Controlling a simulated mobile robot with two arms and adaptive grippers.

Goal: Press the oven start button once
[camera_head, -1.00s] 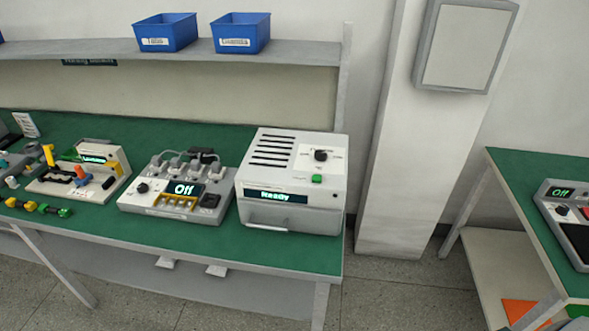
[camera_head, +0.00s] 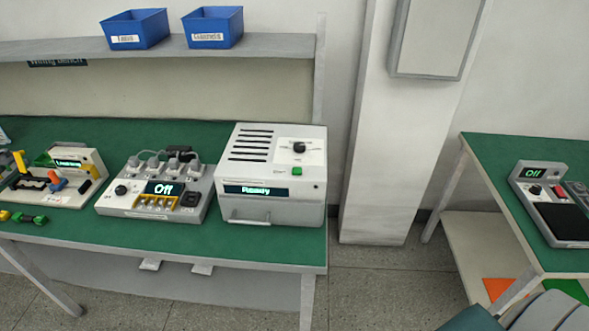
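The oven (camera_head: 271,175) is a white box with dark vent slots on top, at the right end of the green-topped bench. Its display (camera_head: 256,191) reads "Ready". A green button (camera_head: 297,171) sits on its sloped top panel, below a black knob (camera_head: 299,147). The oven's front door with its handle is closed. Neither of my grippers shows in the head view.
A white device (camera_head: 155,188) with a display reading "Off" stands left of the oven. Blue bins (camera_head: 213,27) sit on the shelf above. A second green-topped table (camera_head: 500,165) with another "Off" device (camera_head: 551,203) is at the right. Floor between the tables is open.

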